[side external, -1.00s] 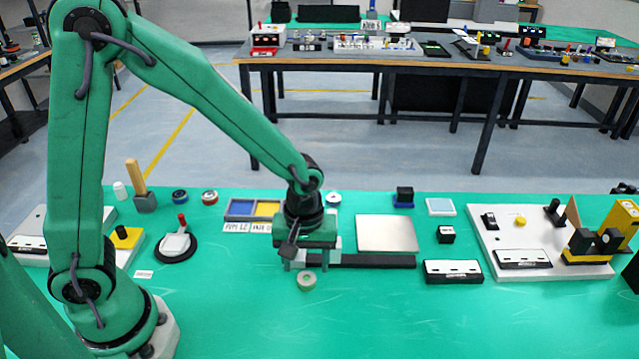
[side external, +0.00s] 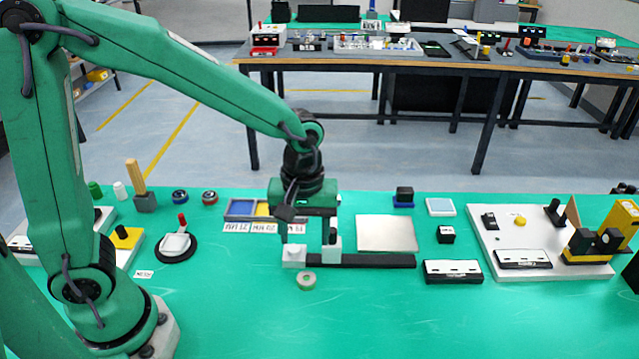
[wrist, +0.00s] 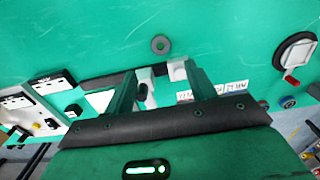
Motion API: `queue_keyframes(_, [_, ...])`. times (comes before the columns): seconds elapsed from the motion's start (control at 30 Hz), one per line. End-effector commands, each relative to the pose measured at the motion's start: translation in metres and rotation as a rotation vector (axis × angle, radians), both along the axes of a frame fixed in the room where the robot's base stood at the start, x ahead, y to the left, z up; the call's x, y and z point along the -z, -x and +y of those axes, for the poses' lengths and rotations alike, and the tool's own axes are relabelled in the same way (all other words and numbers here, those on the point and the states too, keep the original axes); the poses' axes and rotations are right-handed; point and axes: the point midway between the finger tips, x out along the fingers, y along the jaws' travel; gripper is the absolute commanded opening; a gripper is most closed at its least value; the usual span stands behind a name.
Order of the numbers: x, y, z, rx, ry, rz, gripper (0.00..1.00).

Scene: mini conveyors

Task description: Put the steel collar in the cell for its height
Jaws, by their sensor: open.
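The steel collar (side external: 306,281) is a short grey ring lying flat on the green bench top, in front of a black bar with white blocks. It also shows in the wrist view (wrist: 160,44), beyond my fingertips. My gripper (side external: 308,238) is open and empty, above the bar and behind the collar, apart from it. In the wrist view my gripper (wrist: 160,76) has its two fingers spread. The sorting tray (side external: 226,209) stands behind my gripper, with a blue cell and a yellow cell showing. My gripper hides its right part. Small labels lie along its front.
The black bar (side external: 370,261) carries a white block (side external: 294,256) at its left end and another beside it. A pale plate (side external: 386,233) lies behind the bar. A round black stand (side external: 176,249) is at left. The front bench area is clear.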

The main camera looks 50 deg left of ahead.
Motion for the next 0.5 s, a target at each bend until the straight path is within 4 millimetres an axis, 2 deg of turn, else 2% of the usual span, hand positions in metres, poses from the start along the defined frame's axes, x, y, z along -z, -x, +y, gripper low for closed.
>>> queue_keyframes(0.33, [-0.002, 0.000, 0.001, 0.006, 0.001, -0.004, 0.56])
queue_keyframes(0.5, [-0.013, 0.003, 0.009, 0.044, 0.009, -0.032, 0.56])
